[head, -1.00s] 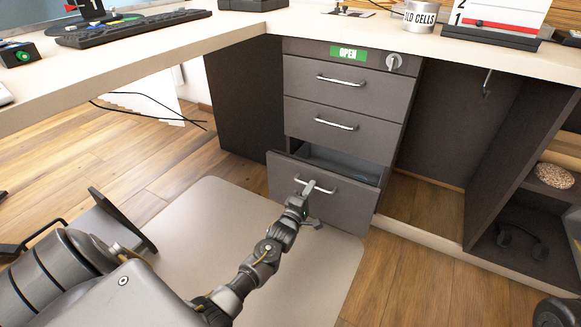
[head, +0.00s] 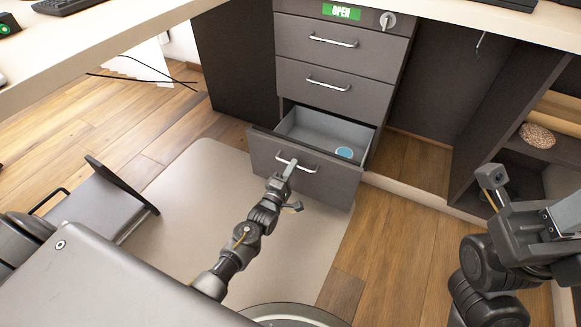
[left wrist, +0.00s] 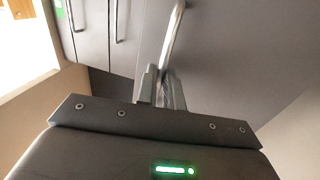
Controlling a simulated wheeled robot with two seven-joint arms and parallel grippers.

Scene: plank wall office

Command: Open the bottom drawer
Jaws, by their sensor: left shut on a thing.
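The bottom drawer (head: 318,186) of the dark grey cabinet is pulled well out, and its grey inside shows. A small blue round thing (head: 344,152) lies inside it. My left gripper (head: 287,169) is shut on the drawer's silver handle (head: 306,169). In the left wrist view the gripper's fingers (left wrist: 160,84) close around the bar handle (left wrist: 172,38). My right gripper (head: 497,190) is raised at the right side, away from the drawer; its fingers are not clear enough to tell their opening.
Two upper drawers (head: 318,41) (head: 325,85) are closed. A green OPEN label (head: 342,12) and a key lock (head: 388,20) sit above. A pale mat (head: 196,190) lies on the wood floor. An open shelf (head: 530,165) stands at right, and the desk (head: 90,50) overhangs at left.

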